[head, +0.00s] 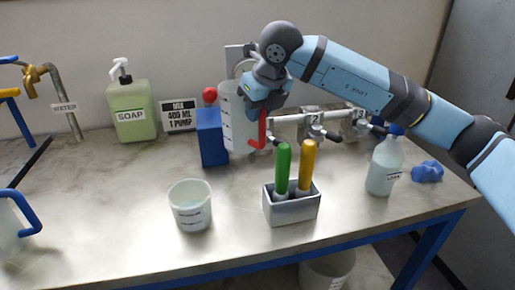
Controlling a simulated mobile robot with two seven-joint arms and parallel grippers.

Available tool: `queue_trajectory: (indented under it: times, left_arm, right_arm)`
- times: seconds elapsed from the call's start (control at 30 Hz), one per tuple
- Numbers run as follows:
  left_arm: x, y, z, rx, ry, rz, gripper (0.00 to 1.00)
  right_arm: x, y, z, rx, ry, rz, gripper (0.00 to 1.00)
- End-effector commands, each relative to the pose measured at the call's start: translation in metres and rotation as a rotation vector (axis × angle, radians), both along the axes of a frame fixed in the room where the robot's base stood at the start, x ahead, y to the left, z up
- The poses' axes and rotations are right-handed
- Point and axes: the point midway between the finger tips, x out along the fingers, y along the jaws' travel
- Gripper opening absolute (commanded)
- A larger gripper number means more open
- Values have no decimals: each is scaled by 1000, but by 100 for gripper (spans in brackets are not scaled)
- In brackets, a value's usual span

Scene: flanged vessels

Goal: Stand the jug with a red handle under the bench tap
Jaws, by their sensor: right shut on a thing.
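The jug with a red handle (234,122) is a pale cylinder with dark markings near the middle of the head view. Its red handle (262,130) hangs at its right side. My right gripper (262,106) is shut on the jug at the handle side, and its fingertips are partly hidden. The jug looks upright, and its base seems to be above the bench. My left gripper is not in view.
A blue block (212,140) stands close left of the jug. A white cup (190,207) and a holder (292,208) with green and yellow handles stand in front. A soap bottle (133,112) is at the back. A blue-handled vessel (12,232) is at the left edge. The left-centre bench is clear.

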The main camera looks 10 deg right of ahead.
Motion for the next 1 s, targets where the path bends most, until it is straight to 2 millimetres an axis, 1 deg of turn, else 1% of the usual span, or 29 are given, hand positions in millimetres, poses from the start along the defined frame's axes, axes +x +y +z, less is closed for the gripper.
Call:
queue_trajectory:
  times: [0.03, 0.13, 0.2, 0.37, 0.63, 0.7, 1.0]
  left_arm:
    - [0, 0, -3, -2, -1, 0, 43]
    - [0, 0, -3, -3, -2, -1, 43]
    - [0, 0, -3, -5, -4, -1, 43]
    - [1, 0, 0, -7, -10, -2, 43]
    - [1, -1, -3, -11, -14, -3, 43]
    - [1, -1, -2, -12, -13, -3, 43]
    - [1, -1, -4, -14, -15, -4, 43]
  right_arm:
    - [-1, 0, -15, 0, 3, 0, 0]
    - [0, 0, -34, -1, 2, 0, 0]
    - [0, 0, -42, 1, 1, -1, 0]
    - [0, 0, -51, 1, -1, -1, 0]
    - [0, 0, -88, 0, 1, -1, 0]
    - [0, 0, -91, 1, -1, -1, 0]
    - [0, 0, -92, 0, -1, 0, 0]
